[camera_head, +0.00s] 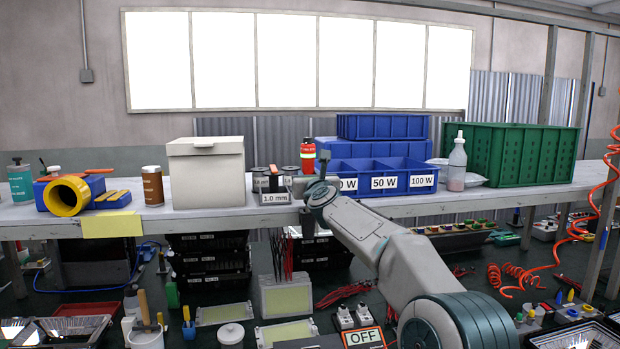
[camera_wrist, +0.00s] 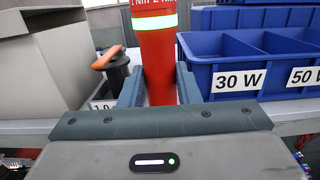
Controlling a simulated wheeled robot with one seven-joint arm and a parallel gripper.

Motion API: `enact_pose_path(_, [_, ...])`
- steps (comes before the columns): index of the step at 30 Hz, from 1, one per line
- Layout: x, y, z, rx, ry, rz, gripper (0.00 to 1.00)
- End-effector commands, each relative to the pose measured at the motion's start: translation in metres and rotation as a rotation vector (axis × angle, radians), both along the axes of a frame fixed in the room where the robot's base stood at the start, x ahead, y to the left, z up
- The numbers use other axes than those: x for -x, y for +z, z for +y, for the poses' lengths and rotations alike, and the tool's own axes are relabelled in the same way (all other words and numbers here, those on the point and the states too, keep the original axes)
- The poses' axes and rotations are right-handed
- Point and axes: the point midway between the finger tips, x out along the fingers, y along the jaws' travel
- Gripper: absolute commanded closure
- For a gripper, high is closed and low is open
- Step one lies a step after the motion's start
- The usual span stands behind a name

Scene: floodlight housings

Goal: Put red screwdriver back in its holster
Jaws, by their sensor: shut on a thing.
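My gripper (camera_wrist: 158,88) has its two fingers on either side of a red cylinder (camera_wrist: 156,55) with a pale reflective band and white lettering, and is shut on it. The cylinder looks like a bottle or can, not clearly a screwdriver. My gripper (camera_head: 303,186) is small and partly hidden there by my arm. I cannot pick out a red screwdriver or its holster for certain.
Blue bins (camera_head: 389,181) marked with wattages stand close on the right. A pale box (camera_head: 207,177) and spools (camera_head: 268,183) are close on the left, an orange-handled tool (camera_wrist: 107,58) beside the cylinder.

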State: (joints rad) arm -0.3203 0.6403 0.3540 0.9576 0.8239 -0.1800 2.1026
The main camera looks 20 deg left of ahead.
Motion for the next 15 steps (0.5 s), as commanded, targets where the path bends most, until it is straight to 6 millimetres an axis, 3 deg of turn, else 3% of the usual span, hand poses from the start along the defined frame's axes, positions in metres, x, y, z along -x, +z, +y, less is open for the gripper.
enact_pose_path(15, [0.000,-0.012,0.000,-0.002,-0.001,-0.002,1.00])
